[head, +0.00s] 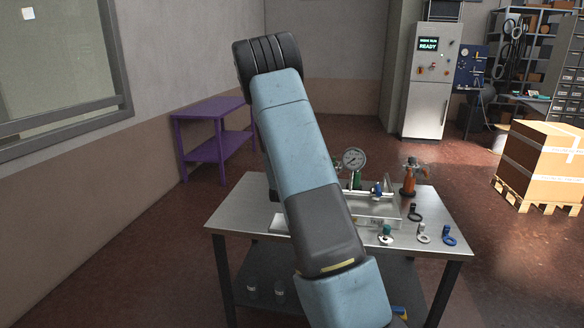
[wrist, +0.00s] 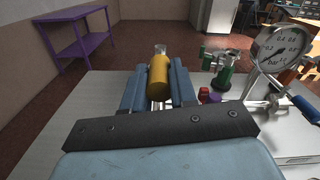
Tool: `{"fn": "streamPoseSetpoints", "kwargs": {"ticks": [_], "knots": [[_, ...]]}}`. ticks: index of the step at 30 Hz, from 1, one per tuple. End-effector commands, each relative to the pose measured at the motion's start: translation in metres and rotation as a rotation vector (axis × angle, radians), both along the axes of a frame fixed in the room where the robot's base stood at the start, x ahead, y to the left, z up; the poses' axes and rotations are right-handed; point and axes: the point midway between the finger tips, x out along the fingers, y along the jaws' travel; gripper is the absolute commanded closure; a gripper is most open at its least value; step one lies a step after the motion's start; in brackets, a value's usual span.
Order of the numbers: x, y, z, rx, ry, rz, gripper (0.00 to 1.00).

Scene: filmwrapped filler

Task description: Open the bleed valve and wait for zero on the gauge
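The round white pressure gauge (wrist: 280,48), marked bar, stands at the right of the wrist view. It also shows in the head view (head: 354,159) above the table's fixture; I cannot read its needle surely. A blue lever (wrist: 304,104) sits beside the gauge's stem, and a green valve-like fitting (wrist: 222,80) stands left of the gauge. I cannot tell which part is the bleed valve. My gripper (wrist: 158,82) has its blue fingers against both sides of a yellow cylinder (wrist: 159,72) with a clear tip, left of the gauge. In the head view my arm hides the gripper.
The steel table (head: 240,210) carries an orange bottle-like part (head: 409,180) and several loose ring-shaped fittings along its right side. A purple shelf (head: 212,112) stands behind at left. A cabinet reading READY (head: 428,85) and boxes on a pallet (head: 540,165) stand beyond, at right.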

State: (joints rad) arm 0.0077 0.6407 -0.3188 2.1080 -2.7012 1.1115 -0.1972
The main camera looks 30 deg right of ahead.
Motion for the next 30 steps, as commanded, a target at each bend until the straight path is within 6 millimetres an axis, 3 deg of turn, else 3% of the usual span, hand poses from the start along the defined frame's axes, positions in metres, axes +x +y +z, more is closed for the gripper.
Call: {"fn": "streamPoseSetpoints", "kwargs": {"ticks": [8,17,23,30], "knots": [[0.002,0.002,0.003,-0.003,-0.006,0.001,0.48],[0.0,0.005,0.002,-0.002,-0.004,0.004,0.48],[-0.018,0.02,0.002,-0.001,-0.003,0.004,0.48],[-0.056,0.049,0.001,-0.001,-0.003,0.004,0.48]]}}
